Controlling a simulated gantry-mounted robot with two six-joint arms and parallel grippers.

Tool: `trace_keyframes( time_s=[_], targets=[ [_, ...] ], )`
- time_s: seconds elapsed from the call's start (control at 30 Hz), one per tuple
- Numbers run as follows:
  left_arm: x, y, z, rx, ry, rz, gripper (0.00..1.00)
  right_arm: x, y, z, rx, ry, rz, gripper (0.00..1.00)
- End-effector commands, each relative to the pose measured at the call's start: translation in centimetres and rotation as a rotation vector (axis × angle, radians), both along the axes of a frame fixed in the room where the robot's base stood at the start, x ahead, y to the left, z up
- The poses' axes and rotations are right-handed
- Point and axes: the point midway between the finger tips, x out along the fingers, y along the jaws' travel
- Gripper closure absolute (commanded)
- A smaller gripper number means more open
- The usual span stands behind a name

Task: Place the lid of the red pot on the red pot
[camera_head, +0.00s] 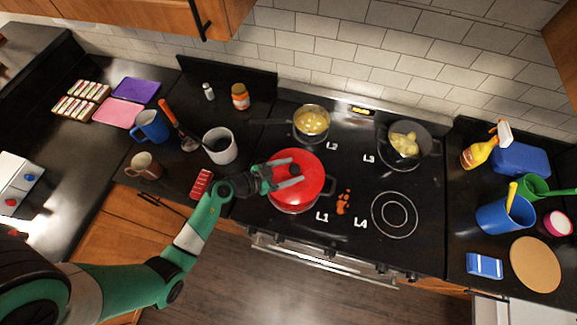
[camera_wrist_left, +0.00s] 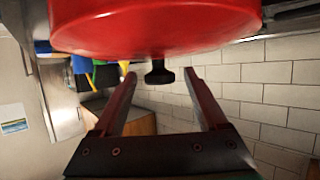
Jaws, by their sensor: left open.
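The red lid (camera_head: 312,168) lies over the red pot (camera_head: 291,209) at the front left burner, L1. Only a narrow part of the pot shows below the lid, and I cannot tell whether the lid sits fully flush. My left gripper (camera_head: 301,176) is over the lid from the left, open. In the left wrist view, which looks upside down, the red lid (camera_wrist_left: 155,28) fills the top and its black knob (camera_wrist_left: 159,76) shows between the tips of my open left gripper (camera_wrist_left: 160,74), apart from both fingers. My right gripper is not in view.
A small pan (camera_head: 311,122) and a dark pot (camera_head: 404,141) with food stand on the back burners. Orange pieces (camera_head: 343,202) lie right of the red pot. The front right burner (camera_head: 394,215) is empty. A white mug-like container (camera_head: 220,146) stands to the left.

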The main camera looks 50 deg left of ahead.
Motion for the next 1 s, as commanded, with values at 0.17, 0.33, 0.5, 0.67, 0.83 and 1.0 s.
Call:
trace_keyframes(
  time_s=[0.17,0.33,0.5,0.67,0.83,1.0],
  targets=[
    [0.0,0.0,0.2,0.001,-0.001,0.000,0.25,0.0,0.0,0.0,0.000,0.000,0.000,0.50],
    [-1.5,0.4,1.5,0.000,0.002,0.005,0.25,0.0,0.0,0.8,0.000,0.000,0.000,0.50],
    [-5.5,1.1,3.3,-0.001,0.001,0.009,0.25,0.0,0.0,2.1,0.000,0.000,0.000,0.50],
    [-8.8,1.7,4.6,-0.002,0.001,0.008,0.25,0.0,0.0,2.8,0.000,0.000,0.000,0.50],
    [-10.7,1.9,5.2,0.000,0.001,0.003,0.25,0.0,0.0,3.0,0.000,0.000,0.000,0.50],
    [-11.0,1.9,5.3,0.000,-0.001,0.000,0.25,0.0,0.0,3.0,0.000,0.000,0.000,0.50]
  ],
)
